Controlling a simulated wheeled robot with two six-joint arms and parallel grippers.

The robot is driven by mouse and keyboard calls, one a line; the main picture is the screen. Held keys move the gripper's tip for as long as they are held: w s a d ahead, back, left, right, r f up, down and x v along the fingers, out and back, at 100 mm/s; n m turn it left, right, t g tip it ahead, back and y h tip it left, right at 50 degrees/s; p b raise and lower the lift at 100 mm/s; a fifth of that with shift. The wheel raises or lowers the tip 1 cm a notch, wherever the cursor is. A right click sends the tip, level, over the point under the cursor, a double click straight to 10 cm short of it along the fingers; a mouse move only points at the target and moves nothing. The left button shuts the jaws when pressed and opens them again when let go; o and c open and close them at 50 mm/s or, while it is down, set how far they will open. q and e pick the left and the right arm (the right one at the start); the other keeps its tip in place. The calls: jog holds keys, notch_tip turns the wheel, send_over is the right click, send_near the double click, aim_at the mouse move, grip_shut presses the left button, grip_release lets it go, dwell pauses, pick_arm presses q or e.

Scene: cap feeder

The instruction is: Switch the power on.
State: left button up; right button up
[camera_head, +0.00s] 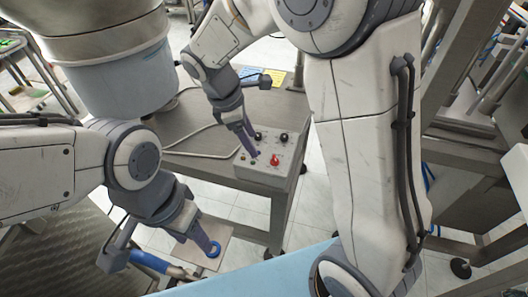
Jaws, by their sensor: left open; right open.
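A light grey control box (265,176) sits at the near right corner of a grey metal table, in the middle of the camera_head view. On its top are a red switch (274,160), black knobs (284,138) and smaller controls. My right gripper (252,152) is open, its purple fingers pointing down over the left part of the box top, left of the red switch. Whether they touch the box is unclear.
A light blue surface (270,270) lies in front. Metal frames stand at the right. White tiled floor shows between.

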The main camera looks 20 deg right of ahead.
aim_at(273, 158)
jog(key=shift+n+h, duration=0.4)
jog(key=shift+n, duration=0.4)
jog(key=w+d+f, duration=0.1)
jog(key=d+f, duration=0.1)
jog(key=f, duration=0.2)
jog(key=w+d+f+b, duration=0.1)
jog(key=d+f, duration=0.1)
jog(key=f, duration=0.2)
jog(key=w+d+f, duration=0.1)
jog(key=d+f, duration=0.1)
jog(key=f, duration=0.2)
jog(key=shift+w+d+b, duration=0.15)
jog(key=shift+d+b, duration=0.1)
jog(key=shift+b, duration=0.1)
jog(key=shift+r, duration=0.1)
grip_shut()
